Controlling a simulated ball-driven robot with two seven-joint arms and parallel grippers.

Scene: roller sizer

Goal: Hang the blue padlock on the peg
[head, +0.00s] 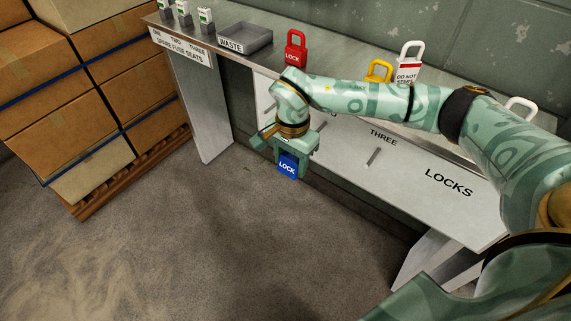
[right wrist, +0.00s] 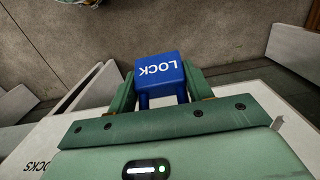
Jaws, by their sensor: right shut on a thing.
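The blue padlock (head: 287,167), marked LOCK, hangs below my right gripper (head: 289,154), in front of the white panel (head: 410,178). In the right wrist view the padlock (right wrist: 159,77) sits between the two fingers of the gripper (right wrist: 160,95), which are shut on it. Its body points away from the palm, and its shackle is mostly hidden. A grey peg (head: 373,157) sticks out of the panel beneath the word THREE. Another peg (head: 269,108) shows further left. My forearm hides part of the panel between them. My left gripper is not in view.
On the counter stand a red padlock (head: 295,50), a yellow padlock (head: 379,71), a white tagged padlock (head: 408,64) and a grey WASTE tray (head: 245,38). Stacked cartons (head: 85,90) stand on a pallet at left. The floor in front is clear.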

